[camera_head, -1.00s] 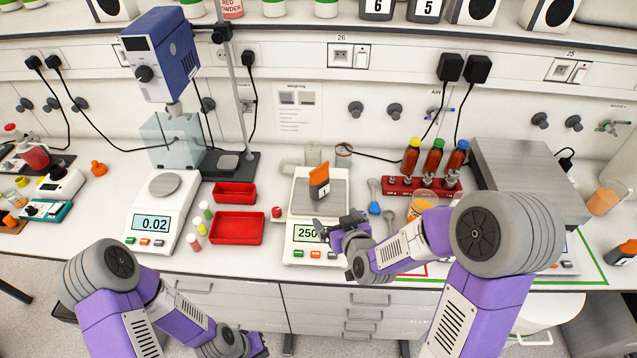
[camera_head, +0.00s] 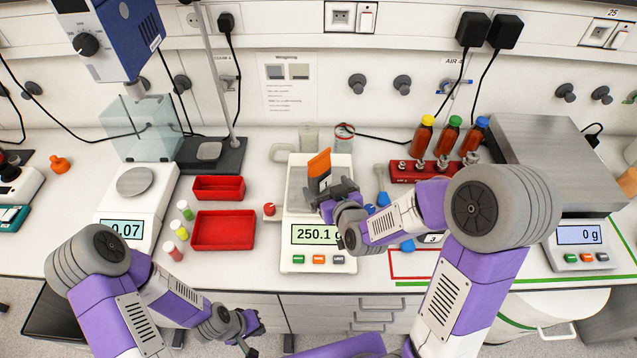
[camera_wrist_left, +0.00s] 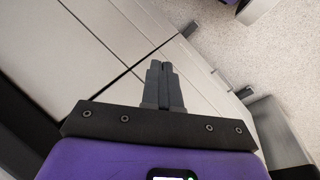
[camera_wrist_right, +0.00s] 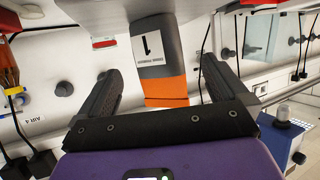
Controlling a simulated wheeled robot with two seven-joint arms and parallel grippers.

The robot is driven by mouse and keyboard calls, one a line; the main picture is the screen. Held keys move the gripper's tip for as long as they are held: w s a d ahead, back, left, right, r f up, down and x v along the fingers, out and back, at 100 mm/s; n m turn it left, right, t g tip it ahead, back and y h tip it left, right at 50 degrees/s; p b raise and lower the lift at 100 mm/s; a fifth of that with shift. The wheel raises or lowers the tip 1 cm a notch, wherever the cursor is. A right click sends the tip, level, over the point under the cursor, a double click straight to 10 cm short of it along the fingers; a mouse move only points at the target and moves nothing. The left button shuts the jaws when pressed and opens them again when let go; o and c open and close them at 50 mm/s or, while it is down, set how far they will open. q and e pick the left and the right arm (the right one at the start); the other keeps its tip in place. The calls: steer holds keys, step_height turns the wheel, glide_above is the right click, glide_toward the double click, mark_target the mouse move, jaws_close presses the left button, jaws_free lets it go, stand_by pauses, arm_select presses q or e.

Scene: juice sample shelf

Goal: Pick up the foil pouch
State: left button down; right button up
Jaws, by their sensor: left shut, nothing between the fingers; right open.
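The foil pouch (camera_head: 319,168) is orange above and dark grey below, and stands on the pan of a white scale (camera_head: 315,262). My right gripper (camera_head: 338,190) is open at the front of the pouch and hides its lower part. In the right wrist view the pouch (camera_wrist_right: 165,90), with a white label marked 1, shows between the two spread fingers, with a gap on each side. My left gripper (camera_head: 254,333) is empty and low in front of the bench. Its fingers are together in the left wrist view (camera_wrist_left: 163,85).
Red trays (camera_head: 222,231) and small capped vials (camera_head: 180,229) lie left of the scale. Amber bottles (camera_head: 450,137) stand behind a red weight rack (camera_head: 405,172) at right. A second scale (camera_head: 134,213) stands further left.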

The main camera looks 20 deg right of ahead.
mark_target(322, 183)
steer(key=shift+f, duration=0.5)
steer(key=shift+x, duration=3.8)
steer(key=shift+s+d+f, duration=0.1)
steer(key=shift+d, duration=0.05)
steer(key=shift+c, duration=0.3)
steer(key=c, duration=1.3)
